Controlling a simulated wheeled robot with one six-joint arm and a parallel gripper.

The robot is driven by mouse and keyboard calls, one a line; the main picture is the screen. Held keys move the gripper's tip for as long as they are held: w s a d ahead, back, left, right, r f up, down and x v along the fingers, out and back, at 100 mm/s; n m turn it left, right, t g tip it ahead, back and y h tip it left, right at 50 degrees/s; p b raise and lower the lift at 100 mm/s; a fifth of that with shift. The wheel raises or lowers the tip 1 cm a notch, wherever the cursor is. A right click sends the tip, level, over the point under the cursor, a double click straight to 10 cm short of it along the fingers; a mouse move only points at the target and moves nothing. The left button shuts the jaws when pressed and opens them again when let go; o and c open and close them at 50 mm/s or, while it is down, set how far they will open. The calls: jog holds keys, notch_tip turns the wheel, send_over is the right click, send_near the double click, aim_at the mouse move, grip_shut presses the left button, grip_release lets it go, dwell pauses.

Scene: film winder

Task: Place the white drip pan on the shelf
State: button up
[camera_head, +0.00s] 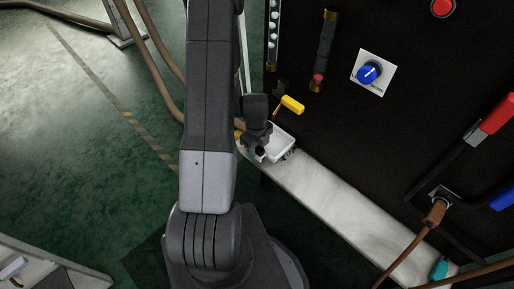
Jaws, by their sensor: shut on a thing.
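The white drip pan (280,143) is at the far left end of the pale shelf (345,205), just right of my arm. My gripper (262,150) is at the pan's left side, shut on it. My arm hides part of the pan's left side and most of the gripper. I cannot tell whether the pan touches the shelf or is held a little above it.
A yellow-handled valve (291,104) sticks out just above the pan. The black panel (330,130) behind the shelf carries a blue knob (369,73) and a red lever (497,113). A teal object (439,268) is at the shelf's right end. The shelf's middle is clear.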

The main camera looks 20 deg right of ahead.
jog(key=o, duration=1)
notch_tip(320, 180, up, 12)
jog(key=shift+f+p, duration=0.1)
jog(key=shift+p, duration=0.35)
